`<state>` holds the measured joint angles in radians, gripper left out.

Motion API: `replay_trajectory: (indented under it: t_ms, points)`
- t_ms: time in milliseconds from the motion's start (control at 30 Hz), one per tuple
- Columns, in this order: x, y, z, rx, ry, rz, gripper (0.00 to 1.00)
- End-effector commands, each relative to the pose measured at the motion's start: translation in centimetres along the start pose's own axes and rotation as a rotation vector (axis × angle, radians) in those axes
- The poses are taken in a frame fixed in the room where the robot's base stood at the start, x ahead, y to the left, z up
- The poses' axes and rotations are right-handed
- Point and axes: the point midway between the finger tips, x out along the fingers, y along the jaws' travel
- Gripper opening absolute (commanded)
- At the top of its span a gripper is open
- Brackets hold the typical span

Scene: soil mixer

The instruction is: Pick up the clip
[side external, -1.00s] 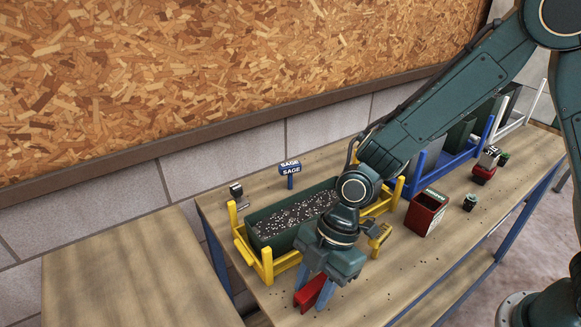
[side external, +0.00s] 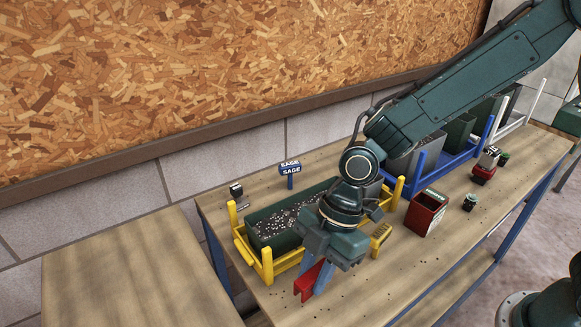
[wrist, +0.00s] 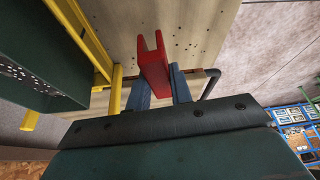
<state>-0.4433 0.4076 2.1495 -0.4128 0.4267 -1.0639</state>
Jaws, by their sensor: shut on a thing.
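The clip is a red, channel-shaped piece (side external: 306,283) near the front edge of the wooden table. My gripper (side external: 314,276) points down with its blue fingers on either side of the clip, shut on it. In the wrist view the red clip (wrist: 153,66) stands out between the two blue fingers (wrist: 160,88), its forked end facing away from the gripper. The clip appears held slightly above the table top; the exact gap is hard to tell.
A green trough of dark speckled soil (side external: 284,222) sits in a yellow frame (side external: 267,267) just behind my gripper. A red box (side external: 425,214), a small dark pot (side external: 470,202) and a blue SAGE sign (side external: 290,171) also stand on the table (side external: 375,288).

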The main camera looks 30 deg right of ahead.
Motion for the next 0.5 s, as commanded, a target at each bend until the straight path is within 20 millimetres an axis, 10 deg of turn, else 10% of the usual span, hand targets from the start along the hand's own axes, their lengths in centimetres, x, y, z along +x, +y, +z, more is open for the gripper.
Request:
replay_trajectory:
  t_ms: [500]
  points:
    - [-10.3,0.1,-4.2,-0.002,0.001,0.005,0.0]
